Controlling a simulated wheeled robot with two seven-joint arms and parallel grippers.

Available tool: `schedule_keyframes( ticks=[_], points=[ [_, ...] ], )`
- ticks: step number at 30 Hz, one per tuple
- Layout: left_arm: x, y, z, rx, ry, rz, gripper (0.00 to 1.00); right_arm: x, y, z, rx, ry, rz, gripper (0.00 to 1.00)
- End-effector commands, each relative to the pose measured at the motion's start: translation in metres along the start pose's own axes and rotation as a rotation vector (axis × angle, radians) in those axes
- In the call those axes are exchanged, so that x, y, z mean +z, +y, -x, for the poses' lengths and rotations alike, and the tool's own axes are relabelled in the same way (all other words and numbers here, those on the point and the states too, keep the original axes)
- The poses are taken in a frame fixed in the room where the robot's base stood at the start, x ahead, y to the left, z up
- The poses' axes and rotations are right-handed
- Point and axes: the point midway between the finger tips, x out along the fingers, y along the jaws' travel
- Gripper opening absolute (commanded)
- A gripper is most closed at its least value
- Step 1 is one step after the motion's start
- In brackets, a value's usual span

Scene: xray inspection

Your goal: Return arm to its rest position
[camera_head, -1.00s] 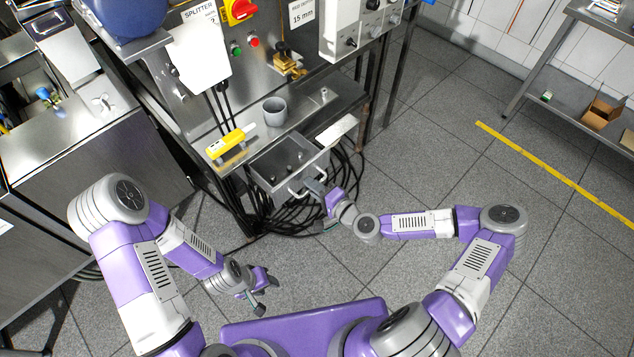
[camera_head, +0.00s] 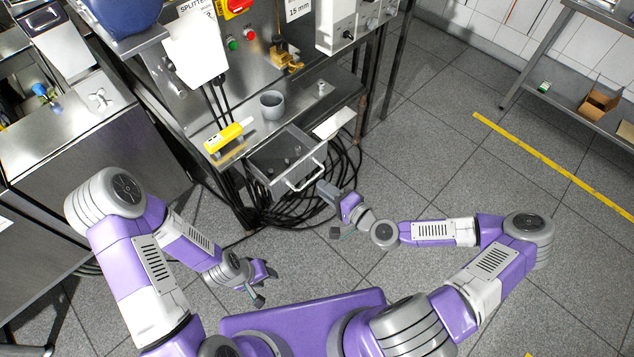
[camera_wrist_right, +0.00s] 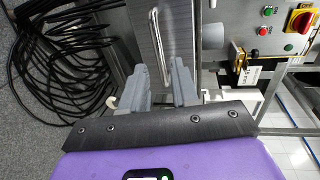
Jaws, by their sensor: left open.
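My right gripper (camera_head: 328,194) is open and empty, just off the front of a metal drawer (camera_head: 262,182). The drawer is pulled out and its handle (camera_head: 306,178) is free, with a gap to my fingers. In the right wrist view the two grey fingers (camera_wrist_right: 160,88) stand apart with nothing between them, and the handle (camera_wrist_right: 160,45) shows beyond them. My left gripper (camera_head: 264,284) is open and empty, low over the floor near my purple base.
A grey cup (camera_head: 272,104) and a yellow tool (camera_head: 228,136) are on the metal worktop above the drawer. Black cables (camera_head: 290,212) lie coiled beneath it. The tiled floor (camera_head: 430,160) to the right is clear up to a yellow line (camera_head: 550,163).

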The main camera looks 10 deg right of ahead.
Motion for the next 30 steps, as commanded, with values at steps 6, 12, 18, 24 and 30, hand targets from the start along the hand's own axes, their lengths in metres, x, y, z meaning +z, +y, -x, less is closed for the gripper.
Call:
schedule_keyframes(
  ticks=[6, 12, 18, 24, 30],
  points=[
    [0.000, 0.000, 0.001, 0.000, 0.000, 0.000, 0.43, 0.001, 0.000, 0.014, 0.001, -0.001, 0.000, 0.29],
    [0.000, 0.000, 0.001, 0.000, 0.000, 0.000, 0.43, 0.001, 0.000, 0.014, 0.000, -0.002, 0.000, 0.29],
    [0.000, 0.000, 0.001, 0.000, 0.000, 0.000, 0.43, 0.001, 0.000, 0.014, 0.000, -0.002, 0.000, 0.29],
    [0.000, 0.000, 0.001, 0.000, 0.000, 0.000, 0.43, 0.006, 0.003, 0.012, 0.014, -0.018, 0.003, 0.29],
    [0.000, 0.000, 0.001, 0.000, 0.000, 0.000, 0.43, 0.060, 0.044, 0.005, 0.189, -0.194, 0.048, 0.29]
  ],
)
